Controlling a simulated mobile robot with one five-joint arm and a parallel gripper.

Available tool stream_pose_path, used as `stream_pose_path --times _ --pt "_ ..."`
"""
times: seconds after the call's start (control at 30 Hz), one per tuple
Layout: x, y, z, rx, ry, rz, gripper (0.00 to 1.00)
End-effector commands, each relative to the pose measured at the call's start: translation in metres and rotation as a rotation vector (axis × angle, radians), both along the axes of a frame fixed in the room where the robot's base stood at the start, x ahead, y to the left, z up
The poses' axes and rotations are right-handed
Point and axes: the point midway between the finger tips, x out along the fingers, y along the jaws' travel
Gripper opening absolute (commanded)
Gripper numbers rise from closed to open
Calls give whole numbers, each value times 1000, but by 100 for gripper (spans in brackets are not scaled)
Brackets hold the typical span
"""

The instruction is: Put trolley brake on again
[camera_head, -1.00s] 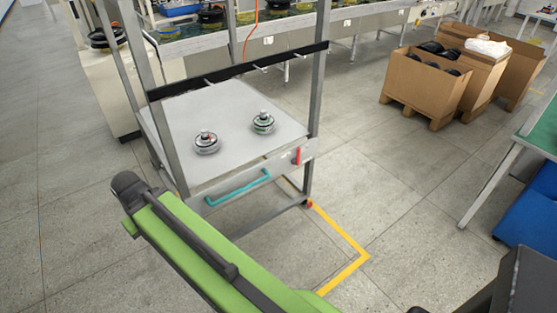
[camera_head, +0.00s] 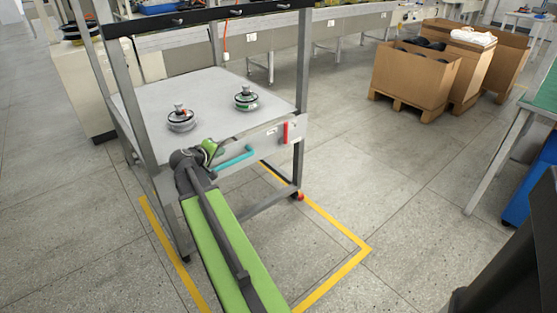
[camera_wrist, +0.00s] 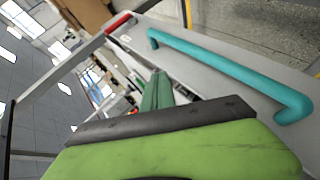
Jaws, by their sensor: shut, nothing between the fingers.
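The grey metal trolley (camera_head: 135,92) stands left of centre in the head view. Its front panel carries a teal handle (camera_head: 235,158) and, to the right, an upright red lever (camera_head: 287,132). The wrist view shows the teal handle (camera_wrist: 230,70) close on the right and the red lever (camera_wrist: 118,22) farther off at the top. My gripper (camera_head: 209,148) is at the trolley's front, just left of the teal handle, apart from the red lever. In the wrist view my gripper (camera_wrist: 157,92) is shut and empty. Whether it touches the handle cannot be told.
Two hub motors (camera_head: 181,120) (camera_head: 246,98) sit on the trolley top. A red-marked caster (camera_head: 299,196) is at its front right foot. Yellow floor tape (camera_head: 335,235) runs around it. Cardboard boxes (camera_head: 415,80) stand back right; a table leg (camera_head: 500,160) is at right. Floor between is clear.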

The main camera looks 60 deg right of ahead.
Motion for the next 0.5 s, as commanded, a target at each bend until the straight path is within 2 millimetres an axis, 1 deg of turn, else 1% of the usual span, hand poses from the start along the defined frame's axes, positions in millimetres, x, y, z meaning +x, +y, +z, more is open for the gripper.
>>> stream_pose_path --times 0.03,0.07,0.1,0.2,0.3,0.33,0.4,0.5 --pt "-8 -39 -39 -87 11 -3 0" --pt "-12 -59 -44 -142 23 1 0" --pt "-19 -84 -50 -212 41 9 0" --pt "-36 -135 -62 -363 100 35 0" --pt "-49 -169 -70 -473 162 64 0" --pt "-53 -177 -72 -496 180 70 0" --pt "-58 -190 -74 -539 212 86 0" --pt "-63 -199 -73 -570 237 99 0"
